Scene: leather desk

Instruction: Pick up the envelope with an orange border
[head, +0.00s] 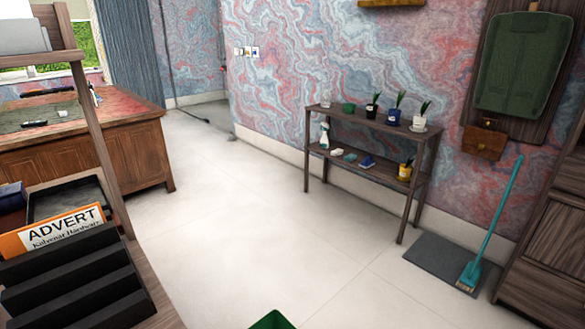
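An envelope with an orange border (62,230) stands at the lower left. It is white with the word ADVERT and a smaller line of print on it. It leans in a black slotted letter holder (75,270), whose front ridges hide the envelope's lower part. The holder sits on a brown wooden surface (150,295) at the left edge. My gripper is not in view.
A slanted wooden post (100,150) rises just behind the envelope. A wooden desk (85,155) with a red top stands beyond. A plant shelf (410,203) and a teal broom (490,225) are at the right. A green object (271,321) shows at the bottom edge. The middle floor is clear.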

